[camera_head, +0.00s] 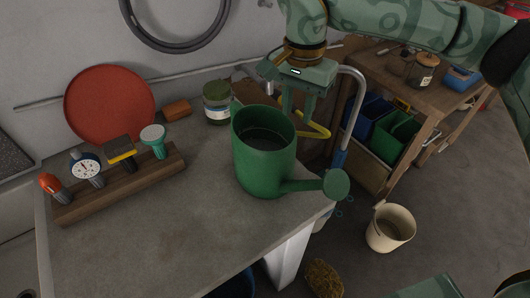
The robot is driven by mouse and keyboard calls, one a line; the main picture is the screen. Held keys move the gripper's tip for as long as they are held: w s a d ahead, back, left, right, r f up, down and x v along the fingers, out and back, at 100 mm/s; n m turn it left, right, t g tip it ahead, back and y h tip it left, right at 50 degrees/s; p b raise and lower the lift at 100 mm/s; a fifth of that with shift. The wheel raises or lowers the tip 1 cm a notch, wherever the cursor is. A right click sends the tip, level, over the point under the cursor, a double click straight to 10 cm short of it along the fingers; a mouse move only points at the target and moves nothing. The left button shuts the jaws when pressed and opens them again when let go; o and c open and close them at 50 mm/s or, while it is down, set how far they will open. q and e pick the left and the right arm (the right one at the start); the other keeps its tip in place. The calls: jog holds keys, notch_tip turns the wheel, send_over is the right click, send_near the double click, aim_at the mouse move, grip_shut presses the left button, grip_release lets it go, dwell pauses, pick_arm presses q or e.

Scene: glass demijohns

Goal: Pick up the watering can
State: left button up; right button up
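The green watering can (262,160) stands upright near the right edge of the grey worktop. Its spout points right, and the round rose (336,184) reaches past the worktop edge. My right gripper (298,110) comes down from the upper right, just behind and right of the can's rim. Its two fingers point down with a gap between them, and I see nothing held. I cannot tell whether the fingers touch the can. The can's far side is hidden. My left gripper is not in view.
A wooden rack (120,186) with several tools, a red disc (108,105) and a glass jar (217,102) stand left and behind. A grey bent pipe (357,98) rises right of my gripper. A cream bucket (390,229) stands on the floor. The worktop's front is clear.

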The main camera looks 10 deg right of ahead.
send_over(292, 149)
jog(key=f, duration=0.6)
jog(key=shift+w+d+f, duration=0.1)
jog(key=shift+w+f, duration=0.1)
jog(key=shift+f, duration=0.1)
jog(key=shift+s+f, duration=0.15)
jog(key=shift+f, duration=2.6)
grip_shut()
